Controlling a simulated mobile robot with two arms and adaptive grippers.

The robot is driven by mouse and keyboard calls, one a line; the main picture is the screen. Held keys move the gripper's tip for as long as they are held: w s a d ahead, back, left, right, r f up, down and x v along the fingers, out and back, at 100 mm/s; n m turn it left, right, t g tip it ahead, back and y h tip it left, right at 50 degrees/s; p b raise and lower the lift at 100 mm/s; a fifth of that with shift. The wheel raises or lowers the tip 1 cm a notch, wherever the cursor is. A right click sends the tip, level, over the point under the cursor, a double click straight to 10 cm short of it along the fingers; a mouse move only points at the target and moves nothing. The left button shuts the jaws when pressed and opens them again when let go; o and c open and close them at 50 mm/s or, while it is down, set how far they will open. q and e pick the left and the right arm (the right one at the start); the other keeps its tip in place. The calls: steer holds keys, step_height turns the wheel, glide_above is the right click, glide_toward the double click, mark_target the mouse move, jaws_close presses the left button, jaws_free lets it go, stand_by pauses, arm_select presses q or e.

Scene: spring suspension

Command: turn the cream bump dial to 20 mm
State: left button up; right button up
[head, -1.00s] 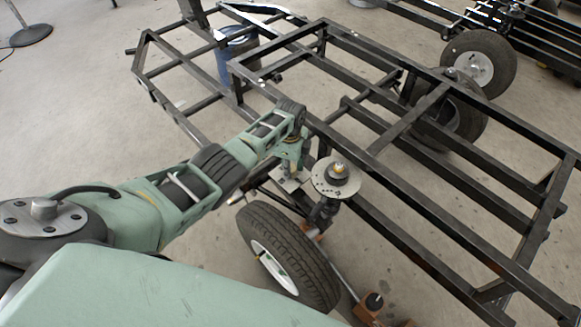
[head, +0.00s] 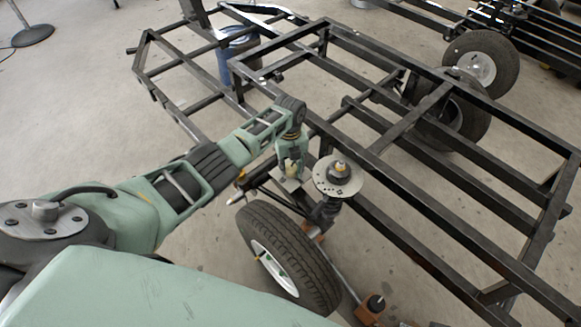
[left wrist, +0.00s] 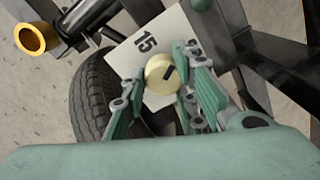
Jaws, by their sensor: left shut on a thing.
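The cream bump dial (left wrist: 158,72) sits on a pale plate (left wrist: 176,36) in the left wrist view. A dark pointer mark on its face slants toward the upper right. The number 15 is printed on the plate above and left of the dial; no other number is readable. My left gripper (left wrist: 166,84) has its fingers on both sides of the dial and is shut on it. In the head view the left gripper (head: 291,166) points down at the small pale plate (head: 291,186), and the dial is too small to read. My right gripper is not in view.
A round grey disc with a strut (head: 338,176) stands just right of the gripper. A tyre (head: 288,256) is below it. The black steel frame (head: 385,135) spans the middle and right. A blue bucket (head: 237,58) stands behind. Bare floor lies at the left.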

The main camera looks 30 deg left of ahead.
arm_select(q)
steer(key=m, duration=0.2)
steer(key=m+b, duration=0.1)
steer(key=shift+s+a+f, duration=0.15)
steer(key=shift+s+f, duration=0.1)
steer(key=shift+f, duration=0.05)
steer(key=shift+a+r+m+b, duration=0.15)
steer(key=shift+m+b, duration=0.2)
steer(key=shift+m, duration=1.15)
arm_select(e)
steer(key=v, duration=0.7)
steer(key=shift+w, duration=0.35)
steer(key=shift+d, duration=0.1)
arm_select(q)
steer(key=shift+a, duration=0.1)
steer(key=o, duration=1)
steer(key=shift+w, duration=0.1)
